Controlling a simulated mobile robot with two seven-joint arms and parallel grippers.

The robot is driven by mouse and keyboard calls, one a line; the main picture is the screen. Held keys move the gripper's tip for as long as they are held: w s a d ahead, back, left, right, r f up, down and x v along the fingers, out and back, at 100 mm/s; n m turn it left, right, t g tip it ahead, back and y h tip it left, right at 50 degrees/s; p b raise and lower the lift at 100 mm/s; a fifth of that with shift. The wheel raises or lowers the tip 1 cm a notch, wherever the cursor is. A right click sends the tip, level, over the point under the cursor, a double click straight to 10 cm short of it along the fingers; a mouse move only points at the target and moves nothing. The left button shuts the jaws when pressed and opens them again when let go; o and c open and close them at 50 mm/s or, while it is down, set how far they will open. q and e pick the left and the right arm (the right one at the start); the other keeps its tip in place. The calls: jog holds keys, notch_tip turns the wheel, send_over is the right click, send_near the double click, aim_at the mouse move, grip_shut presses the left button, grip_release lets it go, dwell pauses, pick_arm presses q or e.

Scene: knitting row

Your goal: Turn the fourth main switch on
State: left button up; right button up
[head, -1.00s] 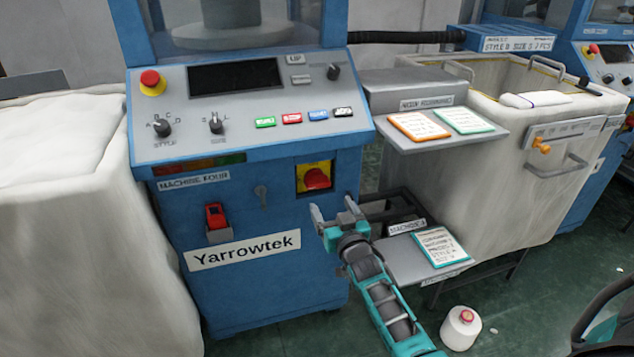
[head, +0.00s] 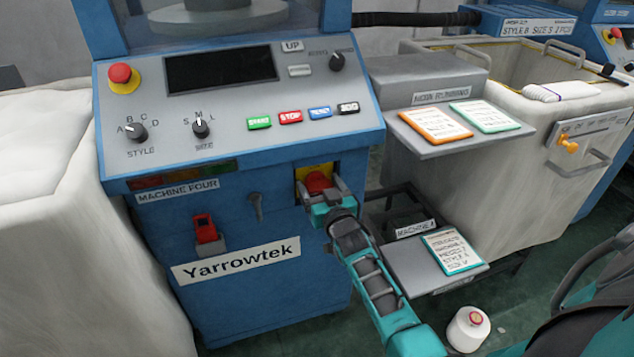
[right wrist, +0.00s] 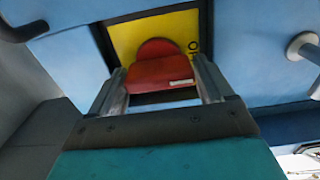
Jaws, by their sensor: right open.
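The main switch (head: 318,182) of machine four is a red rotary handle on a yellow plate, on the blue front below the control panel. In the right wrist view the red handle (right wrist: 160,68) stands on the yellow plate (right wrist: 185,28), with a dark mark at the plate's right side. My right gripper (head: 325,188) is open, its two fingers (right wrist: 160,88) on either side of the handle's lower part. I cannot tell if they touch it. The handle's lower end is partly hidden in the head view. My left gripper is not in view.
The sloping control panel (head: 220,140) overhangs the switch. A key-like lever (head: 256,206) and a red device (head: 205,229) are to its left. A grey shelf (head: 470,146) with cards and a lower tray (head: 408,270) are to the right. A yarn cone (head: 467,330) stands on the floor.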

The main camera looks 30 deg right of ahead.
jog(key=shift+s, duration=0.1)
jog(key=shift+c, duration=0.4)
jog(key=c, duration=0.6)
